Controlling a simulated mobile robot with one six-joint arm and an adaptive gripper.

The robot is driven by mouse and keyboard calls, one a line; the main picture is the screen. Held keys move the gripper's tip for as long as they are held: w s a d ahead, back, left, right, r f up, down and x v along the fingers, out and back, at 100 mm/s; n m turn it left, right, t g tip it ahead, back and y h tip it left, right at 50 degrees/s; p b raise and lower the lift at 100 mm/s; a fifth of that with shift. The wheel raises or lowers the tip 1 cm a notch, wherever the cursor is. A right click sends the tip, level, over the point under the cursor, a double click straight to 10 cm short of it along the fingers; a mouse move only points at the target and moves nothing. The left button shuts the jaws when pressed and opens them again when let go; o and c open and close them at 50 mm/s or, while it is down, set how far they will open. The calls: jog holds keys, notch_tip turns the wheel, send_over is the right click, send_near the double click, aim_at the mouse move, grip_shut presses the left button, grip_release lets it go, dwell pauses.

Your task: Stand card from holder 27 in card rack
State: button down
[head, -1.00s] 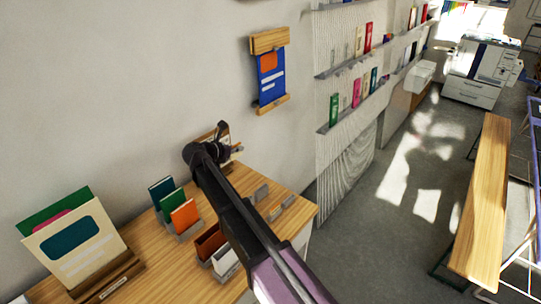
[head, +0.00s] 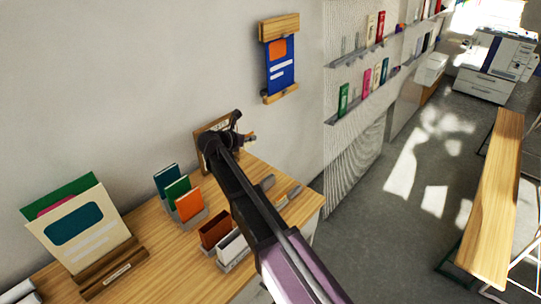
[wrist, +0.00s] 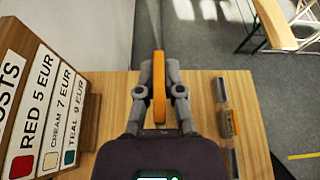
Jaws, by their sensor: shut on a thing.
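My gripper (wrist: 159,75) is shut on an orange card (wrist: 159,100), which shows edge-on between the two fingers in the wrist view. In the head view my gripper (head: 243,138) is above the back of the wooden table, near the wall, and the card is mostly hidden. I cannot tell which one is the card rack or holder 27.
A wooden price board (wrist: 45,115) stands left of my gripper. Holders with teal, green and orange cards (head: 189,205) and brown and white cards (head: 215,229) stand on the table. A large card stand (head: 110,276) is at left. A blue poster (head: 280,65) hangs on the wall.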

jog(key=s+d+f+b, duration=0.1)
jog(key=d+f+b, duration=0.4)
jog(key=d+f, duration=0.1)
jog(key=shift+d+m, duration=0.3)
jog(key=shift+d, duration=0.15)
jog(key=shift+f, duration=0.1)
jog(key=shift+f+b, duration=3.8)
jog(key=shift+b, duration=0.15)
jog(key=shift+f, duration=0.3)
jog(key=shift+f+b, duration=0.3)
jog(key=shift+b, duration=0.3)
jog(key=shift+f+b, duration=0.35)
jog(key=shift+f, duration=0.2)
jog(key=shift+b, duration=0.3)
